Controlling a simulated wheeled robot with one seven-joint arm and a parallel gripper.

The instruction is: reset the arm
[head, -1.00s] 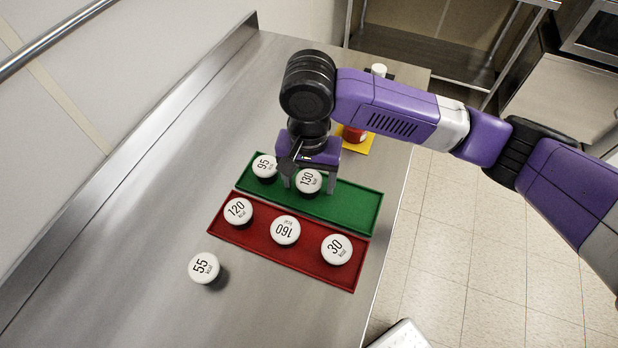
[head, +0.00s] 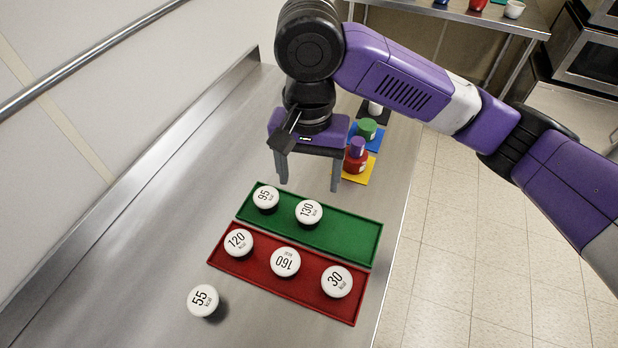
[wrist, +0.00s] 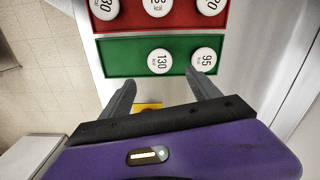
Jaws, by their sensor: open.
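My gripper (head: 309,186) is open and empty, raised above the counter behind the green tray. In the wrist view its two fingers (wrist: 162,92) are spread wide with nothing between them. My purple arm reaches in from the right. The green tray (head: 345,235) holds a white-lidded jar marked 95 (head: 266,197) at its left and one marked 130 (head: 309,212) near its middle. The red tray (head: 258,272) holds lids marked 120 (head: 239,242), 160 (head: 285,262) and 30 (head: 336,281).
A jar marked 55 (head: 203,300) stands alone on the counter at the front left. Behind the trays are a red bottle (head: 355,160) on a yellow mat and a green-topped item (head: 367,129) on a blue mat. A wall ledge (head: 130,180) borders the counter's left.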

